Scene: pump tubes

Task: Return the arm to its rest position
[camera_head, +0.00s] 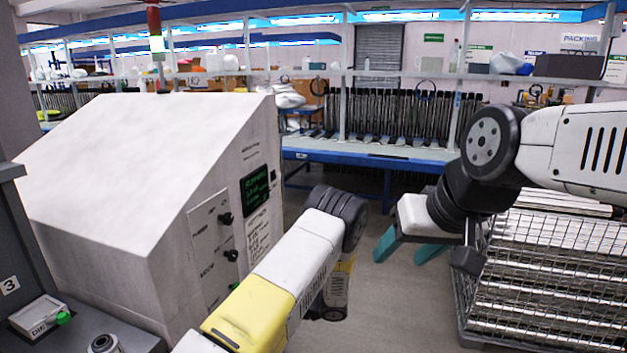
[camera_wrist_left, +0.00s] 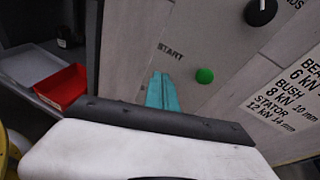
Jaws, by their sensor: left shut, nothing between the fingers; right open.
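My left arm (camera_head: 290,270), white and yellow, reaches in from the bottom beside a white machine housing (camera_head: 110,155). Its gripper is hidden in the head view. In the left wrist view, the teal fingers of my left gripper (camera_wrist_left: 162,90) are shut with nothing between them. They are in front of the machine's panel, to the left of a green button (camera_wrist_left: 204,75), below the word START. My right arm (camera_head: 570,145) comes in from the right. My right gripper (camera_head: 408,248) has its teal fingers spread and empty, left of a wire basket.
The wire basket (camera_head: 545,290) holds stacked metal tubes. A black knob (camera_wrist_left: 261,11) is on the panel above the button. A red bin (camera_wrist_left: 60,88) shows at left in the wrist view. A blue-edged bench (camera_head: 370,150) stands behind, with open floor before it.

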